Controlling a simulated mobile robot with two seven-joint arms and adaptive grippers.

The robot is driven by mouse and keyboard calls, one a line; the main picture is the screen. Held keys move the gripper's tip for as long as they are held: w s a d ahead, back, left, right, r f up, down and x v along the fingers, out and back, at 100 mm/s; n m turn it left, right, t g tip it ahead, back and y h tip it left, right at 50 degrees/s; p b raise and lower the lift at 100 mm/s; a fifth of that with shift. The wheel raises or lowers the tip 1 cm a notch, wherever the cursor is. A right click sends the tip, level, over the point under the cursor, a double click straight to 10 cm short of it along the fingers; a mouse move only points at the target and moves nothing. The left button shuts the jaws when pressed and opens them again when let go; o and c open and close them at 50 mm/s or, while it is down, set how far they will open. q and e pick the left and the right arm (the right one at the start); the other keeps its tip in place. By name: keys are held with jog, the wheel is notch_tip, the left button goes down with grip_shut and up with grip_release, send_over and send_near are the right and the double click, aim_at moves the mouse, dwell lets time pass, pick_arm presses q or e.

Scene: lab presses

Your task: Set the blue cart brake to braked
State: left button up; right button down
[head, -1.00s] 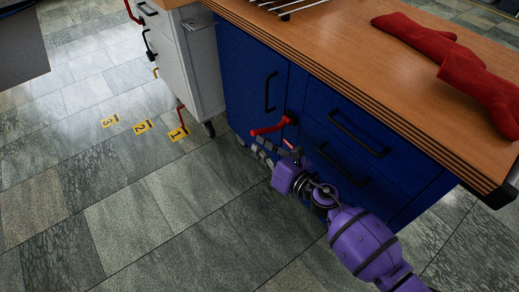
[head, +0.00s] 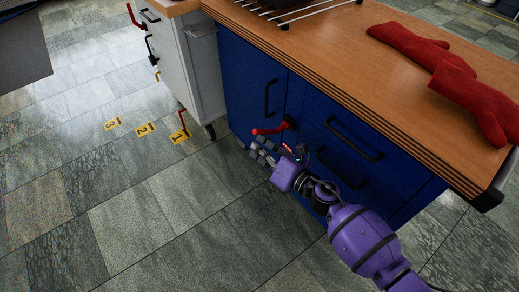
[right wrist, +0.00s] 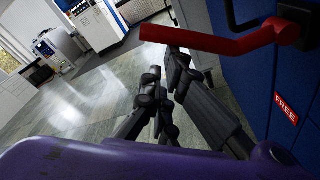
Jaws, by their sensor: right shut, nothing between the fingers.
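The blue cart (head: 238,88) stands at the right, under a wooden top. Its red brake lever (head: 268,131) sticks out to the left from a black mount on the cart's front, and its arm lies nearly level. In the right wrist view the lever (right wrist: 215,41) crosses above the fingers. A red label reading FREE (right wrist: 286,108) is on the blue front below the mount. My right gripper (head: 257,152) is shut and empty, with its fingertips just below the lever's arm; whether they touch it I cannot tell. My left gripper is out of view.
A grey-white cart (head: 196,70) stands to the left of the blue one. Yellow floor tags (head: 145,129) numbered 1 to 3 lie before it. Red mitts (head: 440,62) and a wire rack (head: 290,12) are on the wooden top.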

aim_at(258, 130)
jog(key=r+m+p, duration=0.2)
jog(key=r, duration=0.1)
jog(key=r+m+p, duration=0.1)
jog(key=r, duration=0.1)
jog(key=shift+w+d+y, duration=0.35)
jog(key=shift+w+y, duration=0.05)
jog(key=shift+w+d+r+m+p, duration=0.1)
jog(key=shift+d+r+m+p, duration=0.05)
jog(key=shift+r+m+p, duration=0.3)
pick_arm(q)
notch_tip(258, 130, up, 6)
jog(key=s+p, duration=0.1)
jog(key=p, duration=0.1)
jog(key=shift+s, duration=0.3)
pick_arm(e)
jog(key=m, duration=0.1)
jog(key=d+r+m, duration=0.1)
jog(key=m, duration=0.1)
jog(key=w+r+m, duration=0.1)
jog(key=m, duration=0.1)
jog(key=shift+d+r+y, duration=0.15)
jog(key=shift+d+y, duration=0.15)
jog(key=shift+d, duration=0.1)
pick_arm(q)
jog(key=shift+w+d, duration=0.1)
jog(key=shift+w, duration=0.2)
